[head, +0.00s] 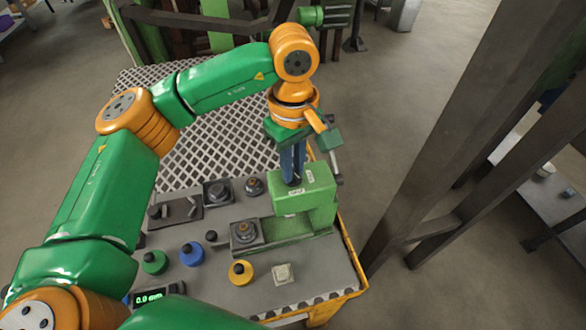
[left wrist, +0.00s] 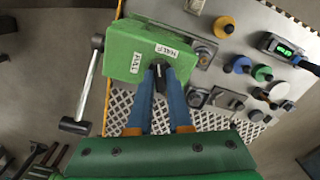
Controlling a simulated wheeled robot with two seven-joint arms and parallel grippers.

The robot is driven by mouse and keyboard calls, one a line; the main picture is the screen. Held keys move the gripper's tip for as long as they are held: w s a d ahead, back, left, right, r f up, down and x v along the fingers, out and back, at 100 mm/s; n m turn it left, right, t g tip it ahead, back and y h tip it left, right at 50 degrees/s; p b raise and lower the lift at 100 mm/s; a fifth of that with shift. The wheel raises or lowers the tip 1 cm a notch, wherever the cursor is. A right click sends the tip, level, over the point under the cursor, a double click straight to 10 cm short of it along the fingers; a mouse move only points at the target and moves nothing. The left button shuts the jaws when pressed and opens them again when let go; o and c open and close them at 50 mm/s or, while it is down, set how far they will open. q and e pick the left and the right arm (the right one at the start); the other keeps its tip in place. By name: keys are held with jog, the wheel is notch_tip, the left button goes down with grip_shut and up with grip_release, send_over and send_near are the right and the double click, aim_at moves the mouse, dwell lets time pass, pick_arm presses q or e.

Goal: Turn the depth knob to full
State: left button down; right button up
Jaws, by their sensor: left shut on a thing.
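The green machine head (head: 305,190) stands on the bench, with white labels on its top. In the left wrist view the green head (left wrist: 124,42) shows the labels FULL (left wrist: 136,62) and HALF (left wrist: 166,50). My left gripper (head: 291,180) points down at the top of this head. In the left wrist view its two blue fingers (left wrist: 159,80) are closed around the dark depth knob (left wrist: 160,77) at the head's edge, near the HALF label. The fingers hide most of the knob. Its pointing direction cannot be told. My right gripper is not in view.
A metal bar with dark ends (left wrist: 89,85) stands close beside the green head. A green-digit display (head: 149,298) reads about 0.0 mm. Green (head: 154,262), blue (head: 192,254) and yellow (head: 241,272) round pieces sit on the bench. A dark steel post (head: 440,130) rises at right.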

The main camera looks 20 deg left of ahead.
pick_arm(q)
jog(key=n+b, duration=0.2)
jog(key=n, duration=0.4)
jog(key=shift+n, duration=0.3)
jog(key=n+b, duration=0.1)
jog(key=n, duration=0.2)
jog(key=shift+n, duration=1.8)
jog(key=c, duration=0.8)
grip_release()
jog(key=shift+c, duration=0.2)
notch_tip(320, 180, up, 7)
jog(key=shift+r+p, duration=0.1)
jog(key=shift+p, duration=0.3)
